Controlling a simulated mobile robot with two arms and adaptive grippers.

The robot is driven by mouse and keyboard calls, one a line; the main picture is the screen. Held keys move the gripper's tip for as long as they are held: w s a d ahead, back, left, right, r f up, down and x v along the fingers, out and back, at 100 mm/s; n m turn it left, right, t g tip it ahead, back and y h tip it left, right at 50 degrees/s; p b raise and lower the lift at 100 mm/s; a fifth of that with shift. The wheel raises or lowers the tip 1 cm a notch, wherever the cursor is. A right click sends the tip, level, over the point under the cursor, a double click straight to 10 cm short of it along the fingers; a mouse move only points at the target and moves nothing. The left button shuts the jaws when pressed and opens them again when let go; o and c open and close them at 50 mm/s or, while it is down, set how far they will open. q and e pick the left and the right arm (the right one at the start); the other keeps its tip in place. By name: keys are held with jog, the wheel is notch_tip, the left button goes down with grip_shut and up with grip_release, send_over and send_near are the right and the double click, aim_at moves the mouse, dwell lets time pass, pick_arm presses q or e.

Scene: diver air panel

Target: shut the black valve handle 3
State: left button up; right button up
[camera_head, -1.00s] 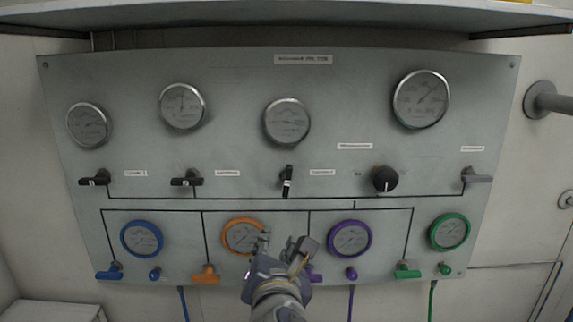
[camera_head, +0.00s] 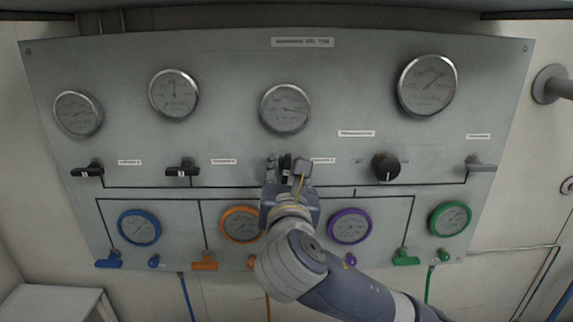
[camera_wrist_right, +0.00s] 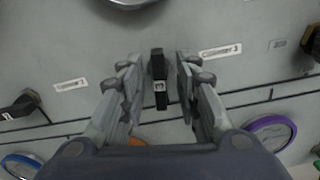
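The black valve handle 3 (camera_wrist_right: 159,80) shows in the right wrist view, pointing up and down on the grey panel, with a small "3" label on it. My right gripper (camera_wrist_right: 157,82) is open, with one finger on each side of the handle and a visible gap on both sides. In the head view my right gripper (camera_head: 287,165) is at the handle's place below the third upper gauge and hides the handle. Whether the fingers touch the handle is not visible; they look apart from it. My left gripper is not in view.
Two more black handles (camera_head: 88,171) (camera_head: 183,170) lie horizontal to the left. A round black knob (camera_head: 386,168) and a grey handle (camera_head: 480,164) are to the right. Gauges sit above; blue (camera_head: 139,227), orange (camera_head: 240,224), purple (camera_head: 350,226) and green (camera_head: 450,218) ringed gauges sit below.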

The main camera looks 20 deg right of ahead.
jog(key=shift+w+d, duration=0.1)
jog(key=shift+w, duration=0.35)
jog(key=shift+c, duration=0.2)
grip_shut()
